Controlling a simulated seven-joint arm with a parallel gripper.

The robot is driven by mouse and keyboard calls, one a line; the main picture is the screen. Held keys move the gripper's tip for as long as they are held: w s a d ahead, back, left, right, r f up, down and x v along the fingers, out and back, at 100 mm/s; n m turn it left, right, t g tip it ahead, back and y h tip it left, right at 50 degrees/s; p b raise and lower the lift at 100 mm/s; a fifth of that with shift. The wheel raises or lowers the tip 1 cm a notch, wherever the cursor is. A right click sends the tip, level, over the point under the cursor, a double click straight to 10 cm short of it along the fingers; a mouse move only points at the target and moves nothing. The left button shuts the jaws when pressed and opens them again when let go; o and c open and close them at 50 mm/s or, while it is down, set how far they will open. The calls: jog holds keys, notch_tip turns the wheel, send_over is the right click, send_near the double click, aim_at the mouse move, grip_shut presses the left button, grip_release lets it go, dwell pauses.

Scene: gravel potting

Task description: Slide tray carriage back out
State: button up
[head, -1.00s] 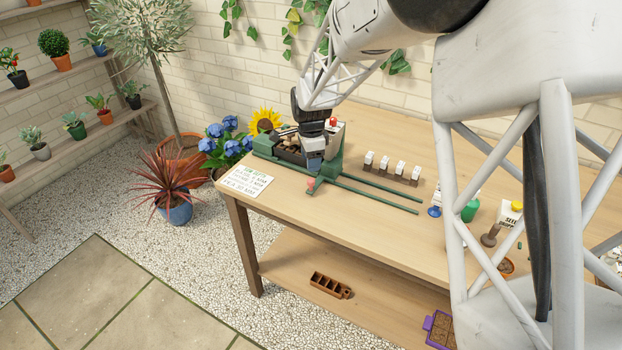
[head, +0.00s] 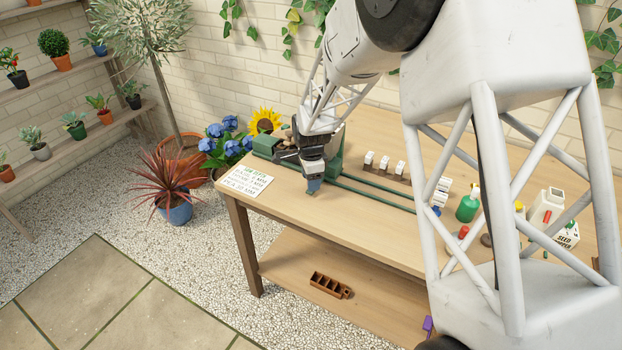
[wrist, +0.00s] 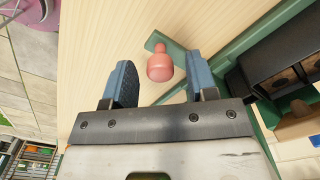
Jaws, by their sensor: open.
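The pink-red knob (wrist: 160,66) stands at the end of a green bar in the wrist view. My gripper (head: 313,187) is at the front of the green press frame (head: 264,146) in the head view, hiding the knob there. In the wrist view my gripper (wrist: 160,78) is open, its blue fingertips on either side of the knob with gaps visible. The dark tray (wrist: 258,68) with brown contents sits inside the frame at the right. My arm hides most of the tray in the head view.
Two green rails (head: 375,192) run right along the bench. A row of small white-labelled blocks (head: 384,163) stands behind them. A written card (head: 245,181) lies left of my gripper. A green bottle (head: 468,205) and a seed box (head: 566,233) stand at the right.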

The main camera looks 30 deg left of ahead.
jog(key=shift+c, duration=0.4)
grip_shut()
jog(key=shift+d, duration=0.2)
jog(key=d, duration=2.7)
jog(key=shift+o, duration=0.4)
grip_release()
jog(key=shift+r, duration=0.1)
